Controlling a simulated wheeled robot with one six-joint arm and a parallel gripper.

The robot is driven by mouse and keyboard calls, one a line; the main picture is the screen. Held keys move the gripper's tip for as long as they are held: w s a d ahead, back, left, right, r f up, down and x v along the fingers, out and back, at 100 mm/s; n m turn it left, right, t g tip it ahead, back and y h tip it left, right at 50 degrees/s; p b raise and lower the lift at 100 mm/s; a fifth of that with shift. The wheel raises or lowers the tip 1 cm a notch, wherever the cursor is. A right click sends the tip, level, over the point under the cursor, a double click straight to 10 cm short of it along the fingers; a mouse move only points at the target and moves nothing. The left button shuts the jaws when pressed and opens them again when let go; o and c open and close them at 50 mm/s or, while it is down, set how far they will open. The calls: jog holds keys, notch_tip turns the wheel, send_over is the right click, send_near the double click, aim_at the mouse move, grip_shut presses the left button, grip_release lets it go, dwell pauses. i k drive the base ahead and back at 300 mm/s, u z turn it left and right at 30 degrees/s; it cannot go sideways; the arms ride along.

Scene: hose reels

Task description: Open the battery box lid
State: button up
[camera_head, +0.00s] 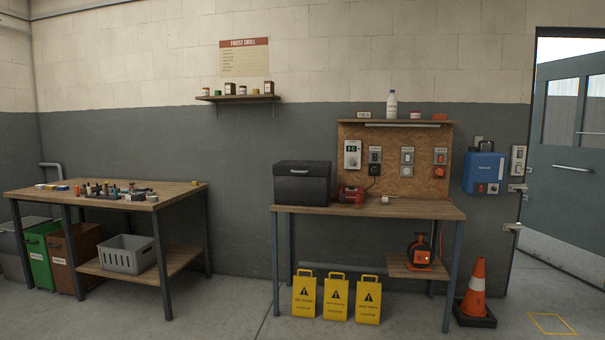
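A black box (302,184) with a lid stands on the left end of the right-hand workbench (425,209); it looks like the battery box. Its lid (303,168) appears shut, with a pale handle or label on the front edge. A red device (351,194) sits just right of it. My gripper is not in this view.
A second bench (170,191) with small items stands at left, bins under it. Yellow caution signs (336,299) stand before the right bench, and an orange cone (477,286) at its right. Open floor lies between the benches. A door (572,150) stands open at right.

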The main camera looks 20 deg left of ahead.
aim_at(311, 168)
jog(key=u, duration=0.75)
jog(key=i, duration=4.6)
jog(key=z, duration=2.6)
jog(key=k, duration=0.75)
jog(key=u, duration=2.3)
jog(key=k, duration=0.1)
jog(key=z, duration=0.1)
